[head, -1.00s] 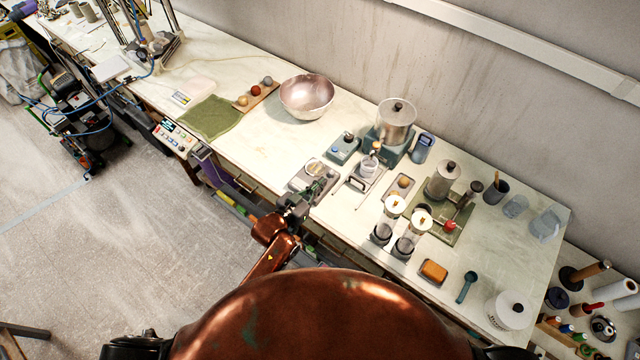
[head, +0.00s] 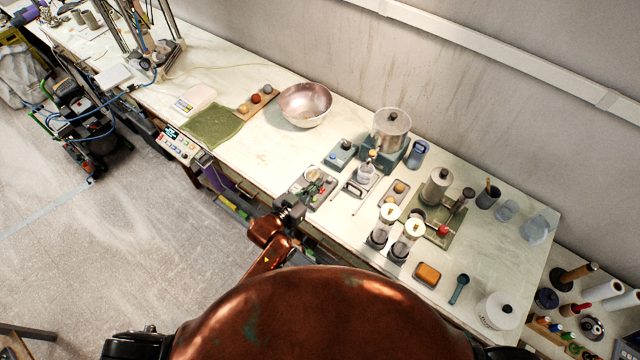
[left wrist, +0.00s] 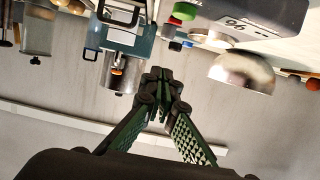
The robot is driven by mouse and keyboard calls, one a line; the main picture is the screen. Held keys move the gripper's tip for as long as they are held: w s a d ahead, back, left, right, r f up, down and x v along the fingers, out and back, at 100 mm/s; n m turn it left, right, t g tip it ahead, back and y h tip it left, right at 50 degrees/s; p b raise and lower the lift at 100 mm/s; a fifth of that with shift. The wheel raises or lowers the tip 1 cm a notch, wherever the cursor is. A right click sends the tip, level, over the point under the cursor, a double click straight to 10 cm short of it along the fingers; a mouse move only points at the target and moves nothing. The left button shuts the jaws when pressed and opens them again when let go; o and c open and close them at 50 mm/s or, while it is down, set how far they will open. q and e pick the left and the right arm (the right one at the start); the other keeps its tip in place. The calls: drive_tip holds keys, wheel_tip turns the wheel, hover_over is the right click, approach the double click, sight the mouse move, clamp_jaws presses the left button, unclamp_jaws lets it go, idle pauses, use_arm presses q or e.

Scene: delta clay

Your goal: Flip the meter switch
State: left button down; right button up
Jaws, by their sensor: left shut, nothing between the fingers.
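A grey box (head: 319,194) with a round dial and small red and green parts sits near the front edge of the bench; it looks like the meter. In the left wrist view a grey box (left wrist: 262,14) with a white number label, a green knob (left wrist: 184,11) and a red knob (left wrist: 168,31) shows at the top. I cannot make out the switch clearly. My left gripper (head: 291,207) is shut and empty, at the bench's front edge just left of the box. Its closed fingertips show in the left wrist view (left wrist: 157,76), apart from the knobs in the picture. My right gripper is not in view.
A blue-green machine with a metal pot (head: 389,131) stands behind the box. A metal bowl (head: 305,104) and green cloth (head: 212,125) are to the left. Two clear-bodied jars (head: 381,226) stand to the right. Bare bench (head: 262,146) lies between cloth and box.

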use_arm(q)
drive_tip(key=v, duration=0.7)
drive_tip(key=shift+s+r+b, duration=0.25)
drive_tip(key=shift+r+b, duration=0.05)
drive_tip(key=shift+r, duration=0.1)
drive_tip(key=shift+a, duration=0.1)
